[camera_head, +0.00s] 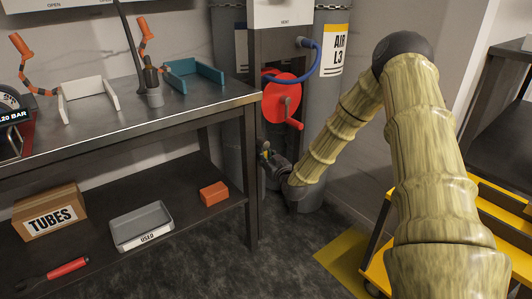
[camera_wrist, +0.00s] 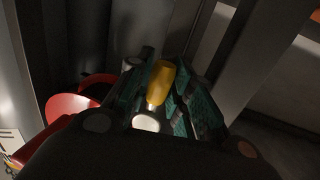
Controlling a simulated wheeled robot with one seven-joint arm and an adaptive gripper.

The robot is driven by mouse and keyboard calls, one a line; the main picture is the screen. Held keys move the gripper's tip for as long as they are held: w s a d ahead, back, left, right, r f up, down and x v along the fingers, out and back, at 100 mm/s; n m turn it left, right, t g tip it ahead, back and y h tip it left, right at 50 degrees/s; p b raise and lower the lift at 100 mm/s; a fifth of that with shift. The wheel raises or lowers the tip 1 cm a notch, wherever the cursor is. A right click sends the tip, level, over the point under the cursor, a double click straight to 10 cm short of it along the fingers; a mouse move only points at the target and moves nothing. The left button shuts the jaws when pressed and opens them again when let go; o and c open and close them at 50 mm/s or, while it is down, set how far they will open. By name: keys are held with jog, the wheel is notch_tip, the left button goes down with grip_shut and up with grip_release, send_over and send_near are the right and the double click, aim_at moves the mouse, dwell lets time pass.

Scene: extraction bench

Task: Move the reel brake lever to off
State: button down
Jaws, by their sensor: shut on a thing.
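The reel (camera_head: 281,98) is a red disc with a red crank handle, mounted on a dark post beside the bench. Its red rim also shows at the left in the wrist view (camera_wrist: 70,106). The brake lever has a yellow grip (camera_wrist: 160,82), which stands between the teal-padded fingers of my gripper (camera_wrist: 158,92). My gripper is shut on it. In the head view my gripper (camera_head: 266,158) is low on the post, below the reel, and small and dark. The lever's pivot and any on or off marks are hidden.
The metal bench (camera_head: 180,112) with its lower shelf stands left of the post. A yellow cart (camera_head: 505,205) stands at the right. Dark floor lies clear in front.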

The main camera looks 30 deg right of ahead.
jog(key=c, duration=1.3)
grip_release()
jog(key=shift+o, duration=0.2)
jog(key=shift+f, duration=0.1)
